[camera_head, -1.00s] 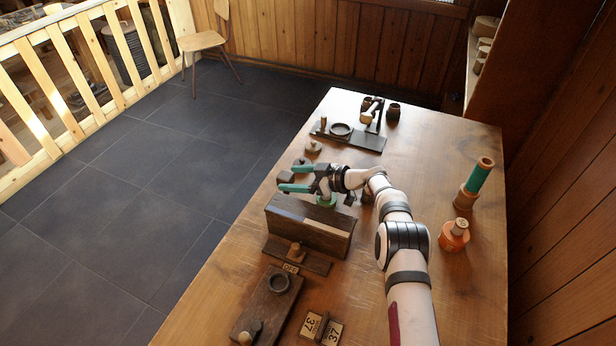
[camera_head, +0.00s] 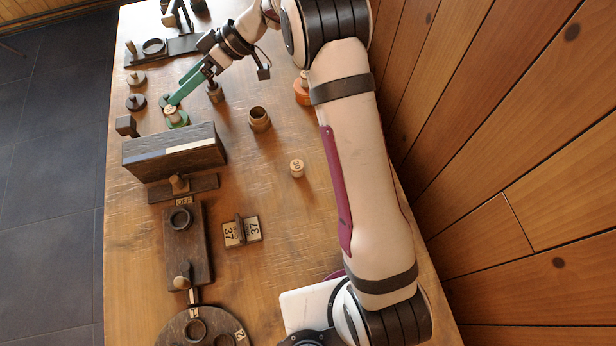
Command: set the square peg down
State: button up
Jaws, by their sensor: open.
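A dark, square-ended block (camera_head: 127,125), which may be the square peg, stands at the left end of a long dark wooden block (camera_head: 175,152). My gripper (camera_head: 174,101) has green fingers and reaches down-left from the arm. Its fingertips are beside a green piece with a pale round top (camera_head: 177,119), behind the long block. I cannot tell whether the fingers touch that piece. The jaws are open, and I see nothing held between them. The lower part of the green piece is hidden by the long block.
A hollow wooden cup (camera_head: 260,119) and a small pale peg (camera_head: 297,168) stand to the right. The table between cup and pale peg is clear.

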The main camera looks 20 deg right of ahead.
jog(key=s+d+r+m+h, duration=0.2)
jog(key=s+d+m, duration=0.1)
jog(key=s, duration=0.4)
jog(key=s+d+r+m+h, duration=0.2)
jog(key=s+d+r+m, duration=0.1)
jog(key=s, duration=0.4)
jog(key=s+d+r+m+h, duration=0.1)
jog(key=s+d+r+m, duration=0.1)
jog(key=s+d+m, duration=0.2)
jog(key=s+m, duration=0.1)
jog(key=s, duration=0.2)
jog(key=shift+d+r+h, duration=0.2)
jog(key=shift+r+h, duration=0.15)
jog(key=shift+h, duration=0.05)
jog(key=shift+o, duration=0.5)
jog(key=s+d+f+m+h, duration=0.1)
jog(key=s+d+m+h, duration=0.1)
jog(key=s+d+m, duration=0.2)
jog(key=s+d+f+m+h, duration=0.1)
jog(key=s+d+f+m, duration=0.1)
jog(key=s, duration=0.7)
jog(key=shift+s+d+f+m+h, duration=0.15)
jog(key=shift+d+f+m+h, duration=0.2)
jog(key=shift+d+m, duration=0.65)
jog(key=shift+a, duration=0.2)
